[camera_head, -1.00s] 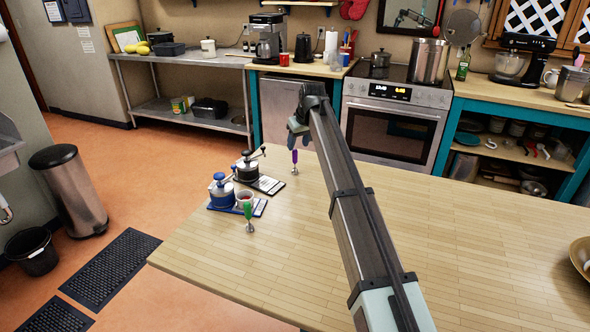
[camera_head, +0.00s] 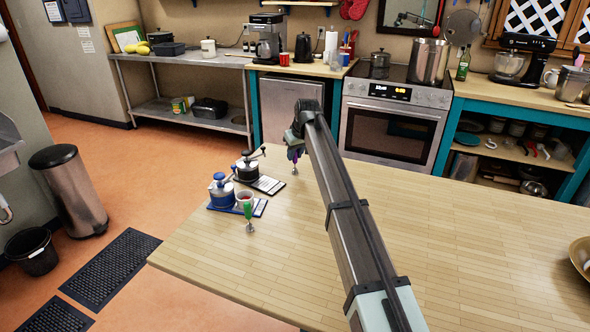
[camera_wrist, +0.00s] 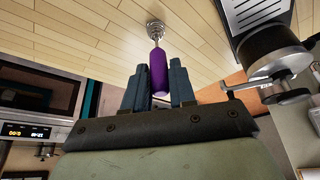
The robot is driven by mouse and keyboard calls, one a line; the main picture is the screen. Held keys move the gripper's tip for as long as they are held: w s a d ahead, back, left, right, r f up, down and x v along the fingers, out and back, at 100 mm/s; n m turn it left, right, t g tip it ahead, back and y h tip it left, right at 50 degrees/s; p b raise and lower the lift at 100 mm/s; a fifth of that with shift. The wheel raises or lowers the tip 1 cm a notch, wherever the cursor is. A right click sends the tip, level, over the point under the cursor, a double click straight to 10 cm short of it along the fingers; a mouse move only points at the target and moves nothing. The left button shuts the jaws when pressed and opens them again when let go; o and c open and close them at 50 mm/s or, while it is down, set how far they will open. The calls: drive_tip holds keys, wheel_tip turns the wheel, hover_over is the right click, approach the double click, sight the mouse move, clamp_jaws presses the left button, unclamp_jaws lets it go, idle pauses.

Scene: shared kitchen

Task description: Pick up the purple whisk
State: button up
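The purple whisk (camera_head: 294,161) stands on the wooden table near its back edge, with a purple handle on top and a metal end at the table. In the wrist view the purple whisk (camera_wrist: 158,72) shows between the two fingers of my gripper (camera_wrist: 159,80). The fingers are apart, one on each side of the handle, and a gap shows beside it. In the head view my gripper (camera_head: 294,144) is at the top of the handle, partly hidden by my arm.
A blue device (camera_head: 221,190), a red-filled cup (camera_head: 244,196) and a green whisk (camera_head: 248,212) stand nearer the front. The table's middle and right are largely clear.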

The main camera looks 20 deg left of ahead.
clamp_jaws()
drive_tip(key=shift+r, duration=0.1)
